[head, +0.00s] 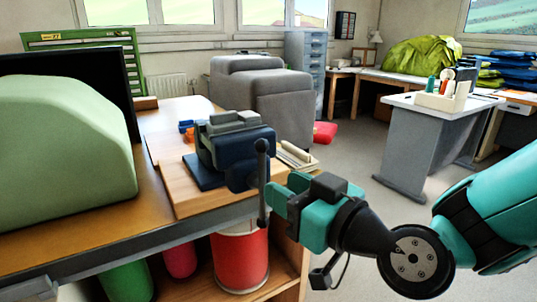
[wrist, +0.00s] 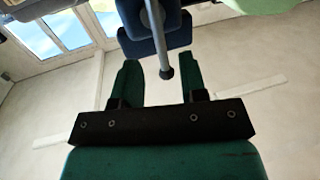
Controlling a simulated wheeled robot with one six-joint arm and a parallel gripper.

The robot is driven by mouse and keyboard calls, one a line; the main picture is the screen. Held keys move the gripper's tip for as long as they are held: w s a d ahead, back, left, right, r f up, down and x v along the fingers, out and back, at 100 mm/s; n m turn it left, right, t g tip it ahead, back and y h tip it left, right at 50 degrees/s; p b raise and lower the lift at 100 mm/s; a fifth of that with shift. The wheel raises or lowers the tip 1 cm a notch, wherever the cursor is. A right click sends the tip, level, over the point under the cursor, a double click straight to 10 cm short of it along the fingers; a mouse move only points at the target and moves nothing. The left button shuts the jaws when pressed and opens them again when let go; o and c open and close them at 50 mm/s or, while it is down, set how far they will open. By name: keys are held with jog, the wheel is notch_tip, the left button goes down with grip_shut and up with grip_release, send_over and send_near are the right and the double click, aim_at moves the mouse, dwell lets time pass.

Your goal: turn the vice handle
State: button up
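The dark blue and grey vice (head: 235,150) is fixed on a wooden board on the workbench. Its handle (head: 262,180) is a dark bar with a ball at each end, hanging nearly upright at the vice's front. My teal gripper (head: 276,196) comes in from the right, its fingertips beside the lower part of the handle. In the wrist view, my gripper (wrist: 158,68) is open, and the handle (wrist: 156,35) runs down from the vice (wrist: 140,30) so that its ball end appears between the fingers, nearer the right one. I cannot tell whether either finger touches it.
The workbench (head: 60,235) carries a large pale green block (head: 60,140) at left. A red drum (head: 240,258) stands on the shelf below, under the handle. Grey floor (head: 355,165) is open to the right, before a grey table (head: 430,135).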

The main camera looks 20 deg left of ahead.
aim_at(265, 177)
jog(key=shift+p+x, duration=0.85)
jog(key=shift+x, duration=1.3)
grip_shut()
